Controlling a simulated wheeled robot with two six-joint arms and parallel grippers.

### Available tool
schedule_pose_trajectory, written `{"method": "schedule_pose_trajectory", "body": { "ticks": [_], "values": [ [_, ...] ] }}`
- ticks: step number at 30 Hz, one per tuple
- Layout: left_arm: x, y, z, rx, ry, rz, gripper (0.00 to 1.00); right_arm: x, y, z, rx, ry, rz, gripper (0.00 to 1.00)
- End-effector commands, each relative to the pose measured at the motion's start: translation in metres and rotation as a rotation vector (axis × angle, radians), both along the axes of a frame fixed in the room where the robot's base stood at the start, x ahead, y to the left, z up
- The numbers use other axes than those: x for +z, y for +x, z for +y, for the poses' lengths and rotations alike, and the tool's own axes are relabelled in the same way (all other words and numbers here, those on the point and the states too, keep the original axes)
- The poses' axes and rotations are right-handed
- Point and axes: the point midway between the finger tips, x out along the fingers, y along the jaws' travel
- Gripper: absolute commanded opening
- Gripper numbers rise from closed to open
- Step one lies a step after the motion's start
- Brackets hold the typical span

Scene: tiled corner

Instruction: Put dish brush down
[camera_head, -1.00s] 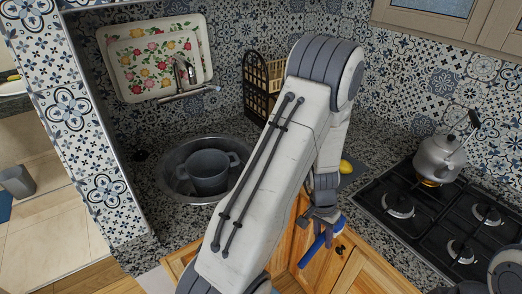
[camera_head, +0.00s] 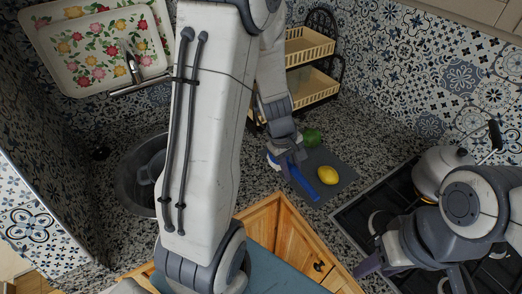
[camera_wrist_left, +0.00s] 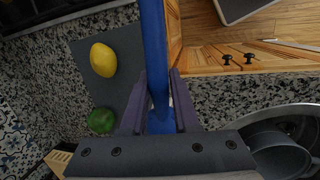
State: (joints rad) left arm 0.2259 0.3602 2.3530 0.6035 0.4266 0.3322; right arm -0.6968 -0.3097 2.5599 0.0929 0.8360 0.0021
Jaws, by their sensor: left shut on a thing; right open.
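The dish brush (camera_head: 303,182) has a blue handle. My left gripper (camera_head: 290,156) is shut on it, and a pale part of the brush shows beside the fingers. In the left wrist view the blue handle (camera_wrist_left: 154,50) runs up from between the two fingers (camera_wrist_left: 159,108). The brush appears over the counter beside the left edge of a dark grey mat (camera_head: 339,187); I cannot tell whether it touches the surface. My right gripper (camera_head: 412,276) is open and empty at the lower right, by the stove.
A lemon (camera_head: 327,175) and a lime (camera_head: 311,137) lie on the mat. A two-tier rack (camera_head: 308,82) stands behind. The sink (camera_head: 130,190) with a grey pot is at left, partly behind my left arm. A kettle (camera_head: 440,170) stands on the stove (camera_head: 362,212).

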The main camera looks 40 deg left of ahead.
Motion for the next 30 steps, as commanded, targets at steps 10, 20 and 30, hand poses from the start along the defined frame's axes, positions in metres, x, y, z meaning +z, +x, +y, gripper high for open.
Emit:
{"method": "schedule_pose_trajectory", "body": {
  "ticks": [10,20,30],
  "values": [
    [-0.023,0.008,0.051,0.086,-0.011,0.012,0.0,0.004,0.0,0.0,0.0,0.0,0.0,0.5],
    [-0.059,0.021,0.112,0.078,-0.009,0.009,0.0,0.016,0.0,0.0,-0.001,0.0,0.0,0.5],
    [-0.096,0.023,0.116,0.071,-0.011,0.011,0.0,0.017,0.0,0.0,-0.001,0.0,0.0,0.5]
  ]
}}
